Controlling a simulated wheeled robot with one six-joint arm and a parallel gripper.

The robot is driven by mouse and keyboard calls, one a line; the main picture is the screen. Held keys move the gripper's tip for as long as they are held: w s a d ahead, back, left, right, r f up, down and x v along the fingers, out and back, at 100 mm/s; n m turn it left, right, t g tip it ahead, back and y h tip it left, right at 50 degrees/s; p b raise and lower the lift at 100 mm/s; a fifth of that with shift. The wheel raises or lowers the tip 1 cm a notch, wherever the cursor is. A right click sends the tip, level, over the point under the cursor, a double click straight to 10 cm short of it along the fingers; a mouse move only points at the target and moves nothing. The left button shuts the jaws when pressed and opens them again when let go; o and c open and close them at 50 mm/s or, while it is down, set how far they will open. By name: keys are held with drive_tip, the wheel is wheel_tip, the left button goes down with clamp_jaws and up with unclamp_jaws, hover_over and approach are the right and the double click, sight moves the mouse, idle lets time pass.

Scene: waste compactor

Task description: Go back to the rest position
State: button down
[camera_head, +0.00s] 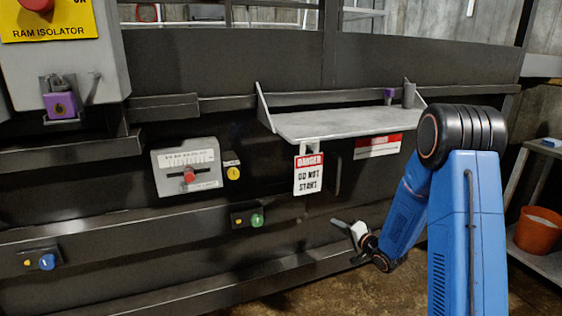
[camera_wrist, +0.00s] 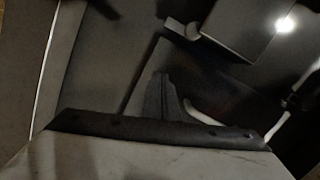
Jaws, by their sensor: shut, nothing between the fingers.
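My gripper (camera_head: 338,222) shows small in the head view at the end of my blue arm, low in front of the dark compactor wall. It points left, below the hanging danger tag, and is apart from the shelf and the controls. In the wrist view its dark fingers (camera_wrist: 160,97) stand close together in the lower middle, with nothing seen between them. The wrist view is dark and blurred, so what lies beyond the fingers is hard to make out.
A grey shelf (camera_head: 340,122) juts from the wall above my gripper, with a danger tag (camera_head: 308,174) hanging below it. A control panel (camera_head: 187,168) and a green button (camera_head: 257,219) are to the left. An orange bucket (camera_head: 538,231) stands at the right.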

drive_tip(key=s+d+r+n+g+h, duration=0.2)
drive_tip(key=s+d+r+h, duration=0.15)
drive_tip(key=s+r, duration=0.45)
drive_tip(key=s+d+r+n+g+h, duration=0.2)
drive_tip(key=s+d+r+h, duration=0.15)
drive_tip(key=s+r, duration=0.4)
drive_tip(key=s+a+r+n+g, duration=0.1)
drive_tip(key=s+a+n+g, duration=0.1)
drive_tip(key=s, duration=1.5)
drive_tip(key=s+a+r+n+g, duration=0.1)
drive_tip(key=s+a+n+g, duration=0.1)
drive_tip(key=s, duration=1.5)
drive_tip(key=shift+a+n+g, duration=0.15)
drive_tip(key=shift+n+g, duration=0.35)
drive_tip(key=shift+g, duration=0.3)
drive_tip(key=shift+r, duration=0.1)
